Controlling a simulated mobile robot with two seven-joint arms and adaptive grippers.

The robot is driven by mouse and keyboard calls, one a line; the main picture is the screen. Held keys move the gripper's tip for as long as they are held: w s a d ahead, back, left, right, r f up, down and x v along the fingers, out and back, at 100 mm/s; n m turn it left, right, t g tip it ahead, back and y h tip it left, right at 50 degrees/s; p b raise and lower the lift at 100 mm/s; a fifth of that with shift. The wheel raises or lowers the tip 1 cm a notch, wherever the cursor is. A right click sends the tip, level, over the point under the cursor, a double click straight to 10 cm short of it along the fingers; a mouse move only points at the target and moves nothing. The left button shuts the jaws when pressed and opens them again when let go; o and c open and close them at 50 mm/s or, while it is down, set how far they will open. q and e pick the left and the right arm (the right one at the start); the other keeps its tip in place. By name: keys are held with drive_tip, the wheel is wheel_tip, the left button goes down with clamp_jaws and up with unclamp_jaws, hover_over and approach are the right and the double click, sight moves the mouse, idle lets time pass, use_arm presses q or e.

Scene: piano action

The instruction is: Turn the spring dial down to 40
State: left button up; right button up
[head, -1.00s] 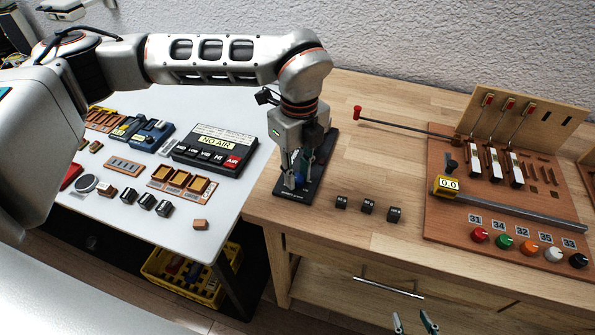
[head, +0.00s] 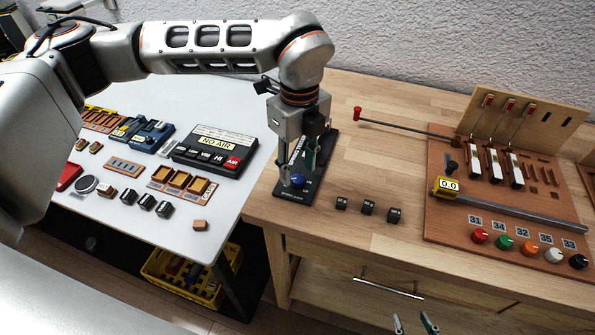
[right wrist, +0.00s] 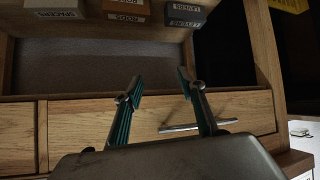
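The spring dial shows as a blue knob (head: 297,182) at the near end of a black plate (head: 292,194) on the wooden bench, in the head view. Its setting is too small to read. My left gripper (head: 298,168) points down over the plate with its fingers apart, and the knob shows between and just below the fingertips. I cannot tell whether a finger touches it. My right gripper (head: 415,325) is at the bottom edge of the head view. In the right wrist view, its teal fingers (right wrist: 158,88) are spread and empty.
Several small black blocks (head: 368,207) lie right of the plate. A board with levers, a 0.0 readout (head: 449,185) and coloured knobs stands further right. A white table (head: 115,222) holds the NO AIR panel (head: 216,147). A drawer handle (head: 388,288) is on the bench front.

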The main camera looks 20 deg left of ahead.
sight(298, 177)
use_arm(q)
wheel_tip(298, 177, up, 10)
drive_tip(key=shift+f, duration=0.2)
idle(0.5)
